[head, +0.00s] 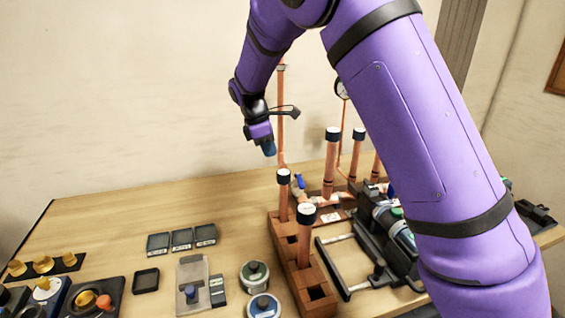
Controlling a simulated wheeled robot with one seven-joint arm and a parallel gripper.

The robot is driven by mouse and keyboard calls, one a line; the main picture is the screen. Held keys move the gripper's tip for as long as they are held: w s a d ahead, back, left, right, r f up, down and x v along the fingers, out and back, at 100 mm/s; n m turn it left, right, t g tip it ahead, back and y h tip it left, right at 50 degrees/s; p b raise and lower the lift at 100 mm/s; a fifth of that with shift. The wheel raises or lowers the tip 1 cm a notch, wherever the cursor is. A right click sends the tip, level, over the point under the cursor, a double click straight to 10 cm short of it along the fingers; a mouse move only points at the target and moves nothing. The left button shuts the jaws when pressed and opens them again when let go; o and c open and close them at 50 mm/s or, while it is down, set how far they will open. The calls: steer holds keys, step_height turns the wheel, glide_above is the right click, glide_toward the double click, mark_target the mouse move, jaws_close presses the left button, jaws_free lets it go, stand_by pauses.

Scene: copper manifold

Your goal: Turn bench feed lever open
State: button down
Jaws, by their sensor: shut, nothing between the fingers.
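My gripper (269,149) hangs from my purple arm in the upper middle of the head view. Its fingers point down, shut and empty, above the back of the bench. A small blue lever handle (299,182) shows among the copper pipes, below and to the right of my gripper, apart from it. Another blue part (390,191) sits further right, partly hidden by my arm. I cannot tell for sure which of them is the bench feed lever, or how far either is turned.
Upright copper pipes with dark caps (331,150) rise from a brown block rack (318,292) and behind it. A tall thin pipe (281,110) stands near my gripper. A black tool with handles (345,265) lies right. Trays and tins fill the front left; the back left bench is clear.

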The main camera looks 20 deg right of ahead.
mark_target(300, 180)
steer(key=s+d+f, duration=0.1)
steer(key=d+f, duration=0.5)
steer(key=f, duration=0.3)
steer(key=shift+s+d+f, duration=0.15)
steer(key=shift+d+f, duration=0.1)
steer(key=shift+d, duration=0.1)
